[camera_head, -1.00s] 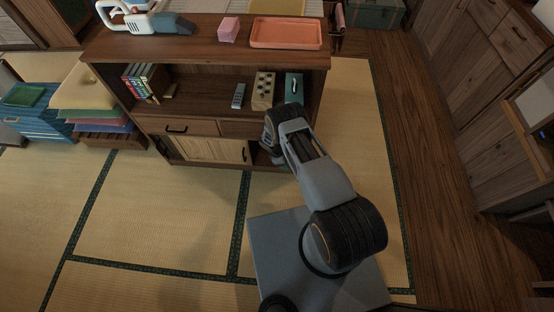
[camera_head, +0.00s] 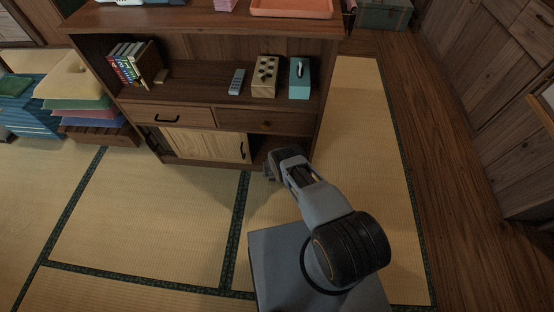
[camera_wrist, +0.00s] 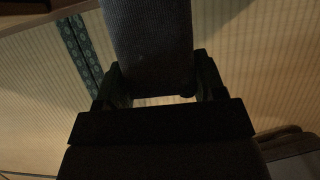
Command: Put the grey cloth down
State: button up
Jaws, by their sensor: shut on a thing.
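The grey cloth (camera_wrist: 150,45) shows in the wrist view as a dark, ribbed grey piece between the two fingers. My gripper (camera_wrist: 158,88) is shut on it, and the cloth extends beyond the fingertips over the tatami. In the head view my gripper (camera_head: 270,172) is low in front of the cabinet's lower right opening. The cloth cannot be made out there. Whether it touches the floor is not clear.
The wooden cabinet (camera_head: 180,116) holds books (camera_head: 134,64), a remote (camera_head: 237,82), a wooden block with knobs (camera_head: 265,77) and a teal box (camera_head: 300,78). Stacked cushions (camera_head: 75,90) stand at left. The tatami (camera_head: 150,230) is clear in front and to the right.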

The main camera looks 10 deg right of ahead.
jog(key=w+d+b, duration=0.1)
jog(key=w+b, duration=0.3)
jog(key=w+d+b, duration=0.1)
jog(key=w+b, duration=0.2)
jog(key=b, duration=0.1)
jog(key=w+d+b, duration=0.2)
jog(key=w+b, duration=0.2)
jog(key=shift+w+f, duration=0.25)
jog(key=shift+w, duration=0.05)
jog(key=shift+w+d+r+b, duration=0.1)
jog(key=shift+w+b, duration=0.5)
jog(key=shift+w+f+b, duration=0.15)
jog(key=shift+f+b, duration=0.95)
jog(key=shift+f, duration=0.5)
jog(key=shift+f, duration=0.1)
jog(key=o, duration=0.9)
jog(key=p+v, duration=1.2)
jog(key=p, duration=0.3)
